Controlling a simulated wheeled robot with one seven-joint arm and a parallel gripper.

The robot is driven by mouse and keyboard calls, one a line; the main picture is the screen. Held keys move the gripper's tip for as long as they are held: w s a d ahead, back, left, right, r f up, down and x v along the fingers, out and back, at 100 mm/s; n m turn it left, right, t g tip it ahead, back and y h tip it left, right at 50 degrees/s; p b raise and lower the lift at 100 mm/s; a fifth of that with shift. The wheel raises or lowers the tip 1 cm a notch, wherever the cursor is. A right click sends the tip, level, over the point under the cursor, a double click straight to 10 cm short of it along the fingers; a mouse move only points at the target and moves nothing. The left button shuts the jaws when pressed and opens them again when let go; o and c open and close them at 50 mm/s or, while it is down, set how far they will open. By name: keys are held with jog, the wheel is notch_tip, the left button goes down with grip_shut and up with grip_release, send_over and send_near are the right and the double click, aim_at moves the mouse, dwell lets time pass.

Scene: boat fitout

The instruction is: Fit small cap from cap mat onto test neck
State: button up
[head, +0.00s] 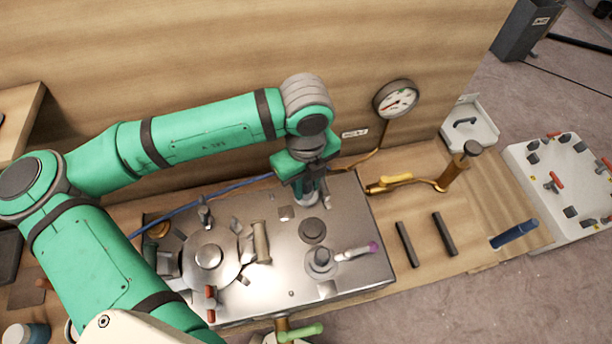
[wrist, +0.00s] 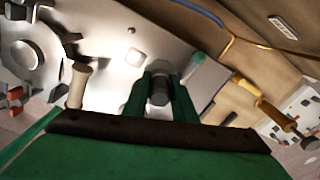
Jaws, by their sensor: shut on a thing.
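My gripper (head: 308,190) is over the back right part of the steel tank top (head: 350,215), below the wrist. In the wrist view its green fingers (wrist: 160,92) are shut on a small grey cylindrical piece (wrist: 158,90), which looks like the small cap. The fingers hide part of it, and I cannot tell whether it touches anything below. A dark round fitting (head: 312,230) and a stepped round fitting (head: 321,260) stand on the tank top in front of the gripper. I cannot tell which fitting is the test neck, and I cannot make out the cap mat.
A pressure gauge (head: 396,98) is on the wooden wall behind. A brass pipe with a yellow handle (head: 390,182) and a dark-topped upright (head: 470,150) stands right of the tank. Two dark strips (head: 406,244) lie on the bench. A round plate (head: 210,256) with clamps is left.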

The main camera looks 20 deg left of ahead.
jog(key=shift+f, duration=1.35)
jog(key=shift+a+f, duration=0.1)
jog(key=shift+f, duration=0.15)
jog(key=shift+f, duration=0.55)
jog(key=shift+f, duration=0.6)
dwell(0.4)
jog(key=o, duration=1.1)
